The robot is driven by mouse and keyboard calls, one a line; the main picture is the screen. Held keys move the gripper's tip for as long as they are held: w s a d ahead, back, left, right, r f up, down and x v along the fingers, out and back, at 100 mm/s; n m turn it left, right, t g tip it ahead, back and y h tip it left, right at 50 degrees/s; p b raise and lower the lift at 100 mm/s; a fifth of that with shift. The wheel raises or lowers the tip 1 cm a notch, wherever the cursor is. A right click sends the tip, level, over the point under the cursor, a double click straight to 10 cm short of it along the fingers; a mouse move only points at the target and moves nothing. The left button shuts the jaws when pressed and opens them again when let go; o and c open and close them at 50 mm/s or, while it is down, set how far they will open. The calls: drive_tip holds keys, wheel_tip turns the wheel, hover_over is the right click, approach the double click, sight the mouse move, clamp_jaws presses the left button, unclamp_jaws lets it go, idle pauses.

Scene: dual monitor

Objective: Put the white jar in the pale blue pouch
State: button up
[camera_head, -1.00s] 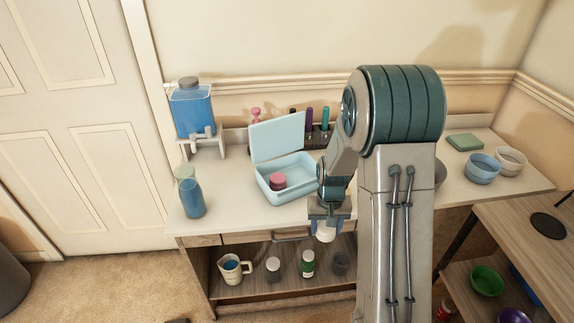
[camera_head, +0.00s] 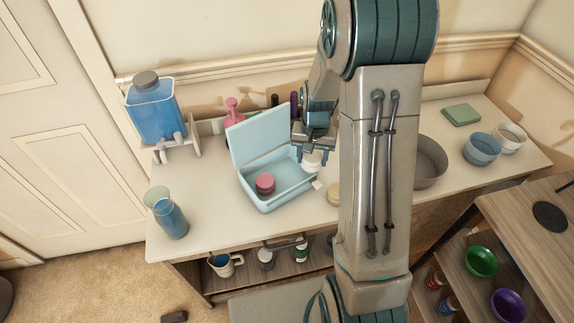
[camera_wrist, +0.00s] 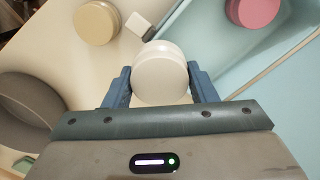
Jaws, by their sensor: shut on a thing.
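My gripper (camera_head: 314,155) is shut on the white jar (camera_head: 312,162), a short round jar with a lid. In the wrist view the jar (camera_wrist: 160,73) sits between the two blue fingers of my gripper (camera_wrist: 161,84). The pale blue pouch (camera_head: 283,199) is an open box-like case with its lid raised at the back, standing on the desk. It also shows in the wrist view (camera_wrist: 225,60). A pink jar (camera_head: 265,184) is inside it, at the left. The white jar is held at the pouch's right edge; its exact height above the rim is unclear.
A beige round jar (camera_wrist: 96,22) and a small white cube (camera_wrist: 138,25) lie beside the pouch on the desk. A grey bowl (camera_head: 430,163) is to the right. A blue dispenser (camera_head: 155,112) and a glass bottle (camera_head: 170,218) stand left.

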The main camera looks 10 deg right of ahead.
hover_over(290, 174)
wheel_tip(290, 174, down, 4)
drive_tip(key=shift+r+p, duration=0.1)
drive_tip(key=shift+p, duration=0.25)
drive_tip(key=shift+f, duration=2.05)
drive_tip(key=shift+f, duration=0.2)
drive_tip(key=o, duration=0.7)
drive_tip(key=shift+r, duration=0.1)
